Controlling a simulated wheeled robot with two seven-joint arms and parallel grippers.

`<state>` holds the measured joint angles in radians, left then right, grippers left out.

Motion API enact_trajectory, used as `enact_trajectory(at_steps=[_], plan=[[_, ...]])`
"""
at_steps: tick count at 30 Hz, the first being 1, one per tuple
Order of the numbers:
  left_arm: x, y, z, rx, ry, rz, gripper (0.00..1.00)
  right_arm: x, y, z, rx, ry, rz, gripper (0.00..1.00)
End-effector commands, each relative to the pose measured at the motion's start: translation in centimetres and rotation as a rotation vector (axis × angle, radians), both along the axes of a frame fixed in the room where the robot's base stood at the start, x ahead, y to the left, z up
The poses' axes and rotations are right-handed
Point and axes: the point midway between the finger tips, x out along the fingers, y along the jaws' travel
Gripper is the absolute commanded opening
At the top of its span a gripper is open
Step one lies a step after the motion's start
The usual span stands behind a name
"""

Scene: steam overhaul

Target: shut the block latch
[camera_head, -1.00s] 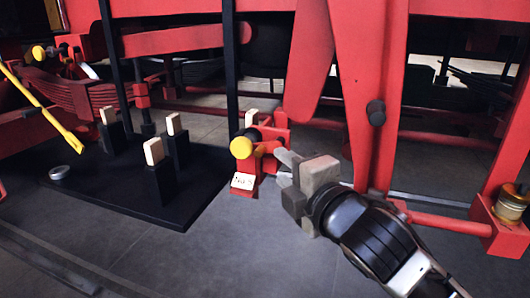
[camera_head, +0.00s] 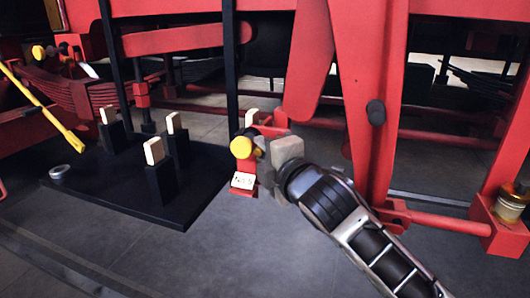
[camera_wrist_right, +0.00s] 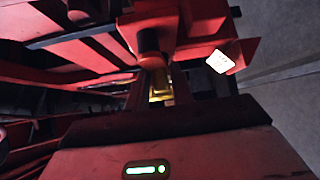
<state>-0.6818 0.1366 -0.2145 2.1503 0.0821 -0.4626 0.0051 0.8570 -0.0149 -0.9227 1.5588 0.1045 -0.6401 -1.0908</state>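The block latch is a small red block fitting (camera_head: 243,190) on the floor below the red frame, with a round yellow knob (camera_head: 241,147) and a white tag (camera_head: 244,181) on its front. In the right wrist view the red block (camera_wrist_right: 195,50) shows with a black cylinder, the white tag (camera_wrist_right: 220,61) and a bit of yellow (camera_wrist_right: 160,88) ahead of my gripper. My right gripper (camera_head: 262,162) is at the right side of the latch, close behind the knob. Its fingers look spread; contact with the latch cannot be made out. My left gripper is not in view.
A black base plate (camera_head: 120,190) with several wood-topped black posts lies to the left, with a small metal cup (camera_head: 60,172) on it. A yellow bar (camera_head: 45,112) slants at far left. A red upright (camera_head: 370,100) stands right of the latch. The front floor is clear.

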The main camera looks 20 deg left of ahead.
Motion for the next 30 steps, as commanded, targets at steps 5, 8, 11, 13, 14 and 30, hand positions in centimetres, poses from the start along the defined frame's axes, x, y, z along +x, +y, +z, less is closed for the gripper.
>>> enact_trajectory(at_steps=[5,8,11,13,14,30], plan=[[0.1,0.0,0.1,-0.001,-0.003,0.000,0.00,0.0,0.0,-0.3,-0.003,0.006,-0.002,0.00],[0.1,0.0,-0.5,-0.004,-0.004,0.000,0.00,0.0,0.0,-0.7,0.031,0.006,-0.001,0.00],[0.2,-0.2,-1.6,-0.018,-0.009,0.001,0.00,0.0,0.1,-1.0,0.132,0.005,-0.001,0.00],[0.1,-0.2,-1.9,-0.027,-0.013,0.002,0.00,0.0,0.2,-0.8,0.198,0.004,-0.001,0.00],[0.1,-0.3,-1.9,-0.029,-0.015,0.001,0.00,0.0,0.2,-0.7,0.219,0.002,-0.001,0.01],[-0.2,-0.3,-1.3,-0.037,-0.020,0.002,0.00,0.0,0.1,0.2,0.270,-0.001,-0.001,0.38]])
